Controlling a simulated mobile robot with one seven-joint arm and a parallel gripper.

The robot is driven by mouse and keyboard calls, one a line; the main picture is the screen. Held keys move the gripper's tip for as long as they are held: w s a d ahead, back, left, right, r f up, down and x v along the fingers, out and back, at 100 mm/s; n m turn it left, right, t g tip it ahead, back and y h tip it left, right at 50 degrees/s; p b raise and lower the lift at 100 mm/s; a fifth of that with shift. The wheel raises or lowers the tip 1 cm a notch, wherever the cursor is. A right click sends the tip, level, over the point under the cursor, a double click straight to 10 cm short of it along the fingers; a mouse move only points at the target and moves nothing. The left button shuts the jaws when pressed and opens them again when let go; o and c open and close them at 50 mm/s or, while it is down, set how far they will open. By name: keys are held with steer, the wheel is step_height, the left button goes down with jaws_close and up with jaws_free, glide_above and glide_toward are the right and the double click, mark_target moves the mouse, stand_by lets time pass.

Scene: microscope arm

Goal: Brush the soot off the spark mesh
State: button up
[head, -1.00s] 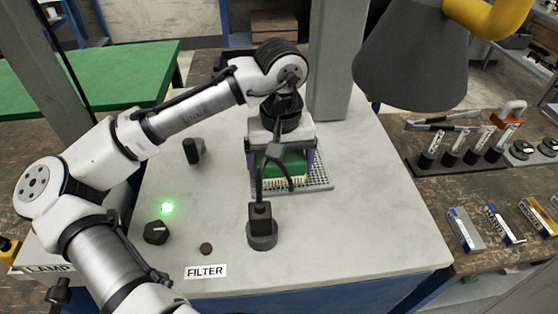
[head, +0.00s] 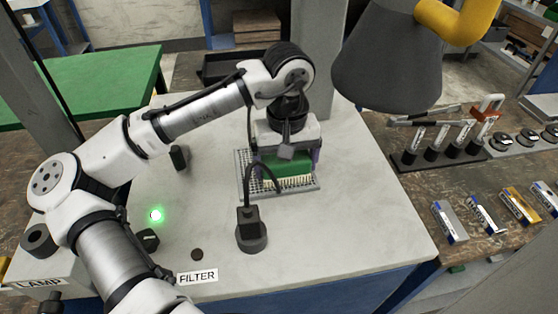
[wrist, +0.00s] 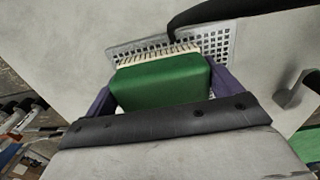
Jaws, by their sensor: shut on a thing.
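My gripper (head: 287,160) is shut on a green brush (head: 291,165) with pale bristles. In the wrist view, the brush (wrist: 162,80) sits between the two purple fingers, bristles at its far edge. The spark mesh (head: 245,181) is a grey perforated plate on the pale bench top, and the brush is over it. I cannot tell whether the bristles touch it. In the wrist view, the mesh (wrist: 222,42) shows beyond the brush; much of it is hidden. Soot cannot be made out clearly.
A black post (head: 250,238) with a curved cable stands in front of the mesh. A grey hood (head: 390,65) hangs at the upper right. A knob (head: 148,240) and a glowing green light (head: 156,215) are at the left. Open bench lies right of the mesh.

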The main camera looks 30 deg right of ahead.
mark_target(266, 161)
steer(key=shift+s+d, duration=0.1)
steer(key=shift+d, duration=0.35)
steer(key=shift+a, duration=0.1)
steer(key=shift+w+a+f, duration=0.1)
steer(key=shift+w+a, duration=0.05)
steer(key=shift+a, duration=0.45)
steer(key=shift+w+a, duration=0.1)
steer(key=shift+a, duration=0.45)
steer(key=shift+a, duration=0.15)
steer(key=shift+w+a+p, duration=0.2)
steer(key=shift+a, duration=0.35)
steer(key=shift+w+a+p, duration=0.15)
steer(key=shift+a, duration=0.4)
steer(key=shift+d, duration=0.15)
steer(key=shift+s+d+p, duration=0.2)
steer(key=shift+d+p, duration=0.2)
steer(key=shift+d, duration=0.35)
steer(key=shift+s+d, duration=0.1)
steer(key=shift+d, duration=0.25)
